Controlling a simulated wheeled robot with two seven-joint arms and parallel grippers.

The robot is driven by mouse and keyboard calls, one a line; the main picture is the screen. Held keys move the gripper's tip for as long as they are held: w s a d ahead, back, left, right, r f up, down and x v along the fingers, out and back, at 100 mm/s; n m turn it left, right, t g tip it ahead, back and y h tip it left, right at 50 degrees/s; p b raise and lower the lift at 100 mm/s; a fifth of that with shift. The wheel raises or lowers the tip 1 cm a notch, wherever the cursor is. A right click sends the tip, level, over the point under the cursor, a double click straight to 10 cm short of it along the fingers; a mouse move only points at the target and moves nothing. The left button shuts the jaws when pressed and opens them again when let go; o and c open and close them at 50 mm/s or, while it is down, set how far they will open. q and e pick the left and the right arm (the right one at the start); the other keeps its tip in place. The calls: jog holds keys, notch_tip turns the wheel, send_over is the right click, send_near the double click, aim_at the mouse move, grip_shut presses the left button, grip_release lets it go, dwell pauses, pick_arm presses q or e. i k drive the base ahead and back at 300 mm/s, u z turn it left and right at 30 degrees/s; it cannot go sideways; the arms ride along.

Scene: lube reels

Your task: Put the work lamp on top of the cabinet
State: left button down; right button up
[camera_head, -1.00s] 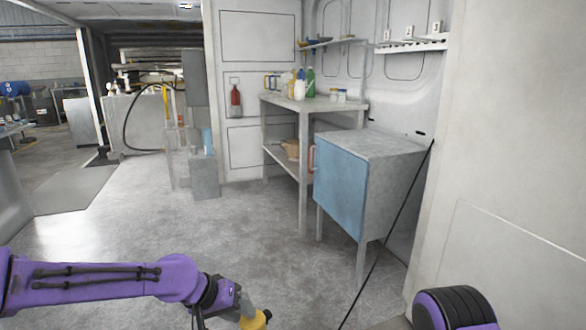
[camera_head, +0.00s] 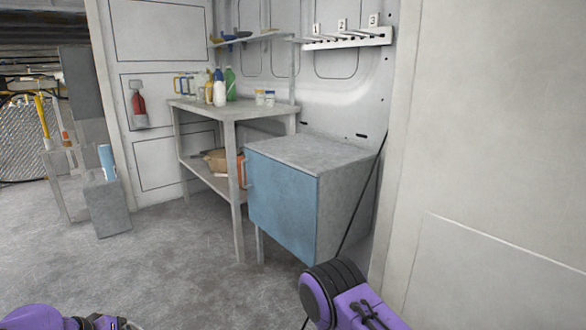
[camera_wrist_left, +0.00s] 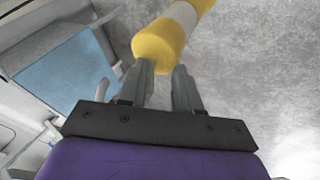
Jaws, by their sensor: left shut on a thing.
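The cabinet (camera_head: 315,150) has a flat, bare grey top and a blue front door. It stands against the back wall, right of the shelf unit, and its blue door also shows at the left of the left wrist view (camera_wrist_left: 65,75). In that view my left gripper (camera_wrist_left: 163,72) is shut on the work lamp (camera_wrist_left: 168,38), a yellow body with a white band, held by its near end above the grey floor. The lamp's far end is cut off by the frame. In the head view only part of my left arm shows at the bottom left. My right gripper is out of view.
A shelf unit (camera_head: 224,113) with bottles and jars on top stands left of the cabinet. A numbered hook rail (camera_head: 345,38) hangs on the wall above. A black pole (camera_head: 366,190) leans by the cabinet's right side. The floor (camera_head: 185,255) before the cabinet is clear.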

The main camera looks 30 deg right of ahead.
aim_at(297, 151)
jog(key=z, duration=0.35)
jog(key=i, duration=0.65)
jog(key=z, duration=1.15)
jog(key=i, duration=0.4)
jog(key=z, duration=0.45)
